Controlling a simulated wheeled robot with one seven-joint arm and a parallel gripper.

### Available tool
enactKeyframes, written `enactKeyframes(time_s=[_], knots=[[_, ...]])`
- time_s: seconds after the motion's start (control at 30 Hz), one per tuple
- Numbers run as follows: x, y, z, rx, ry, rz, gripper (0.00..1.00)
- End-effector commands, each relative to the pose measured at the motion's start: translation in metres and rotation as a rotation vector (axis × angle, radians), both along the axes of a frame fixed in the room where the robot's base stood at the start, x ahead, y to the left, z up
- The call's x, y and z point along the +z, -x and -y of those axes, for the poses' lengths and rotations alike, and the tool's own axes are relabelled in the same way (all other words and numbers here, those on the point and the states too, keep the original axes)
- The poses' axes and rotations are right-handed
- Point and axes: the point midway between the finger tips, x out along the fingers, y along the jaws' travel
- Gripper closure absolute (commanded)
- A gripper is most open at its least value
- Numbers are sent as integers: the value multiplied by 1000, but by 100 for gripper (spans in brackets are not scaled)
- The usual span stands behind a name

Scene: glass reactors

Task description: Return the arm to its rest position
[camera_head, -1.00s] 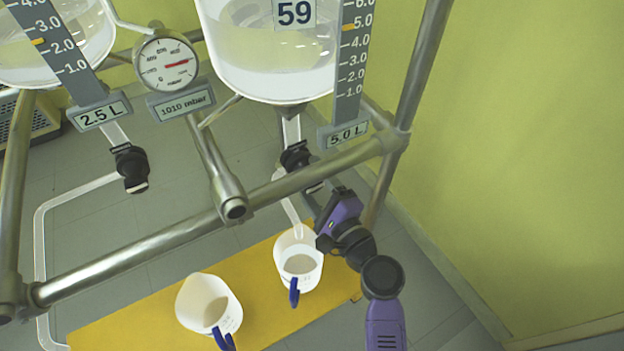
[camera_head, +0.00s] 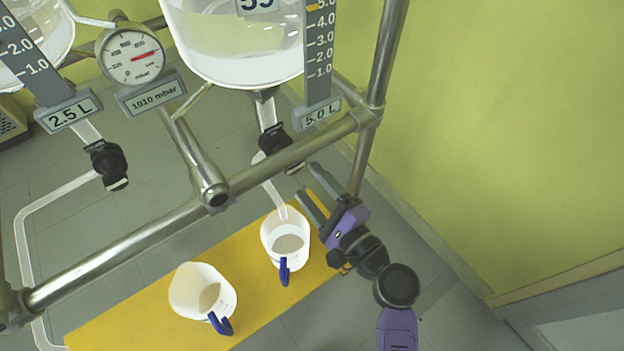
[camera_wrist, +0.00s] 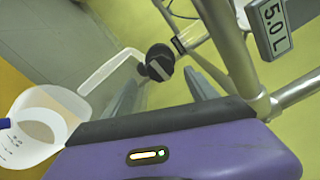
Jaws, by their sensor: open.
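My gripper (camera_head: 322,190) is open and empty, with its two grey fingers pointing up and left in the head view. It is just right of the outlet below the right vessel. In the wrist view its fingers (camera_wrist: 160,95) stand apart, and the black valve (camera_wrist: 160,62) shows beyond them. The purple arm reaches up from the bottom right.
A beaker with a blue handle (camera_head: 284,240) holds some liquid under the right outlet tube. A second blue-handled beaker (camera_head: 203,292) stands to its left on the yellow mat (camera_head: 130,325). A metal frame rail (camera_head: 120,255) crosses close to my gripper. Floor at right is clear.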

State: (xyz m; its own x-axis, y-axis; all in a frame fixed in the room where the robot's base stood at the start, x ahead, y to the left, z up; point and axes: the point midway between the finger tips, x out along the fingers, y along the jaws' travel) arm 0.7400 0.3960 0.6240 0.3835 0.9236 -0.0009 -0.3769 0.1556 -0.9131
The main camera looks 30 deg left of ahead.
Motion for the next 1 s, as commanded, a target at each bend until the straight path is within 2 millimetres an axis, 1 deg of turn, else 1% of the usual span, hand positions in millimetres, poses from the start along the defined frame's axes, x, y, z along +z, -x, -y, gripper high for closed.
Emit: enactKeyframes(time_s=[0.3, 0.37, 0.4, 0.47, 0.5, 0.53, 0.57, 0.67, 0.7, 0.77, 0.8, 0.87, 0.9, 0.97, 1.0], knots=[[0, -1, 0, -2, 4, 10, 33], [-1, -6, 2, -26, 22, 39, 33], [-1, -12, 5, -52, 47, 76, 33], [5, -22, 10, -96, 90, 147, 33], [9, -28, 16, -130, 123, 201, 33], [9, -31, 22, -159, 154, 239, 33], [8, -33, 29, -188, 186, 277, 33], [2, -34, 62, -295, 312, 398, 33], [-1, -32, 77, -337, 365, 443, 33], [-5, -28, 101, -396, 444, 505, 33], [-7, -23, 117, -433, 497, 542, 33], [-10, -15, 143, -487, 583, 602, 33], [-11, -7, 161, -522, 644, 639, 33], [-12, 6, 189, -571, 739, 698, 33], [-11, 16, 207, -600, 802, 735, 33]])
